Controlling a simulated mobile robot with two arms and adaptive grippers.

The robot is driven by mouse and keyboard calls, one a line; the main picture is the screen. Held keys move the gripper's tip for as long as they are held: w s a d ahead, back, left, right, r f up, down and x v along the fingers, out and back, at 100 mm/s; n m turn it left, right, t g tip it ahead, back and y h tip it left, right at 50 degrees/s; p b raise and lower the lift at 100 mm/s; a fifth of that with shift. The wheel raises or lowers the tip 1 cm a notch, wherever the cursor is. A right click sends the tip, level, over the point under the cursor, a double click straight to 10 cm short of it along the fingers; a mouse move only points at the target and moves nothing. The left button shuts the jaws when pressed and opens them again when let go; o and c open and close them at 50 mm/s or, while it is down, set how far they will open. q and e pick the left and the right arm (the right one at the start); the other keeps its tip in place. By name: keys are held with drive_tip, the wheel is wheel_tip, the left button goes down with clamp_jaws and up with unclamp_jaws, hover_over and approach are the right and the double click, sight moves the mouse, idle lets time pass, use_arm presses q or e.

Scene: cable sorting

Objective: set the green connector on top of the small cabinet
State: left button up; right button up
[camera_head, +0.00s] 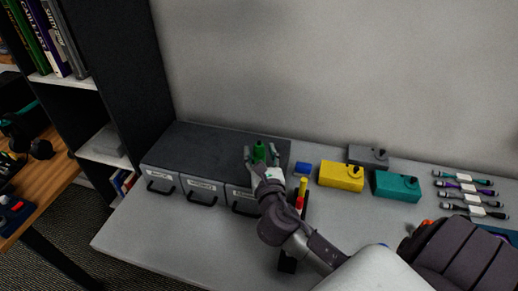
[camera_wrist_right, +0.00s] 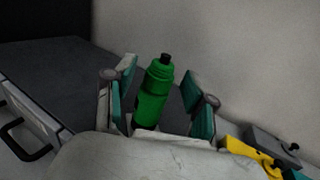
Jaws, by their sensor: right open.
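The green connector (camera_head: 259,151) stands upright on the dark top of the small cabinet (camera_head: 207,139), near its right end. In the right wrist view the green connector (camera_wrist_right: 154,92) is between the fingers, and its lower end is hidden by the gripper. My right gripper (camera_head: 260,154) is open around it, and the wrist view shows a gap beside the connector, clearest on the right. The cabinet (camera_wrist_right: 50,72) also fills the left of the wrist view. My left gripper is not in view.
A blue block (camera_head: 303,168), a yellow block (camera_head: 341,176), a grey block (camera_head: 368,155) and a teal block (camera_head: 397,186) sit right of the cabinet. Red and yellow pieces (camera_head: 301,192) stand beside my right arm. Several cables (camera_head: 470,193) lie far right. The left cabinet top is clear.

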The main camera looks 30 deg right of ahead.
drive_tip(key=b+v, duration=0.1)
drive_tip(key=v, duration=0.9)
drive_tip(key=shift+b, duration=0.4)
